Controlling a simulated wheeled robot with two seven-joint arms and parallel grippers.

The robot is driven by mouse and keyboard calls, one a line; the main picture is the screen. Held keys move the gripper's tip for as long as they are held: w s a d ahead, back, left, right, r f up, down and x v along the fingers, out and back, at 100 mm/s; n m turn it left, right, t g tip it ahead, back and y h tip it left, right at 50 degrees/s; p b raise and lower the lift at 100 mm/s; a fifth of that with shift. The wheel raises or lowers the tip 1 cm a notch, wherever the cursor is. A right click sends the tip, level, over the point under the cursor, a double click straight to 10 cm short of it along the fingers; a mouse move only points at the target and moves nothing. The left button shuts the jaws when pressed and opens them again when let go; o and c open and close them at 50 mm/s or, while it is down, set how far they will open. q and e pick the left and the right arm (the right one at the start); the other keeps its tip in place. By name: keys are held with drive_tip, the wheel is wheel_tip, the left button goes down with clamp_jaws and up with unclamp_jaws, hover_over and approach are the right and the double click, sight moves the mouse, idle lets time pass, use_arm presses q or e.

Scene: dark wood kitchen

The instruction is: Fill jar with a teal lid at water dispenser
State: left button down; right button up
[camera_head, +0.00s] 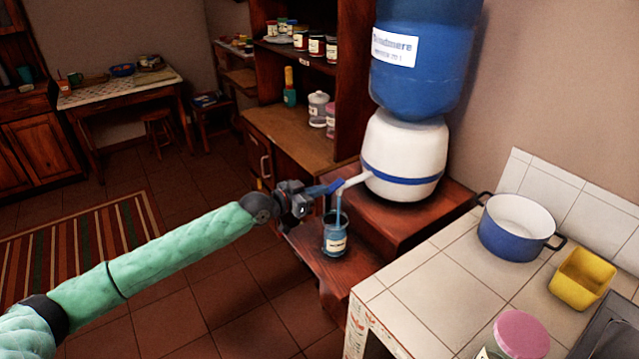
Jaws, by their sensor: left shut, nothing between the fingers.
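The water dispenser (405,155) is a white body with a blue band, under a big blue bottle (425,75). Its spout (353,182) points left and carries a blue tap handle (324,188). A bluish stream runs down from the spout into a small labelled jar (335,240) standing upright on the low wooden step below. I cannot make out a teal lid on this jar. My left gripper (308,192) is shut and empty, at or against the tap handle; whether they touch is unclear. My right gripper is out of view.
At right, a tiled counter (420,305) bears a blue pot (518,228), a yellow container (582,280) and a pink-lidded jar (518,337). A wooden cabinet (290,130) with jars stands behind the dispenser. The floor at left is open, with a striped rug (85,245).

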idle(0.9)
use_arm(q)
drive_tip(key=shift+r, duration=0.2)
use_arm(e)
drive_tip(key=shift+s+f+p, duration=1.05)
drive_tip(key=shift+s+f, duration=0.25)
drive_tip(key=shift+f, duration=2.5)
use_arm(q)
drive_tip(key=r+b+v, duration=0.1)
drive_tip(key=b+v, duration=0.3)
drive_tip(key=v, duration=0.7)
drive_tip(key=shift+a, duration=0.2)
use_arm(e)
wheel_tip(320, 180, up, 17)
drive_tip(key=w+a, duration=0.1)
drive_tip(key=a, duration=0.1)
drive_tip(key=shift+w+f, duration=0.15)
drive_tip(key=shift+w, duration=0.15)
use_arm(q)
drive_tip(key=shift+s, duration=0.15)
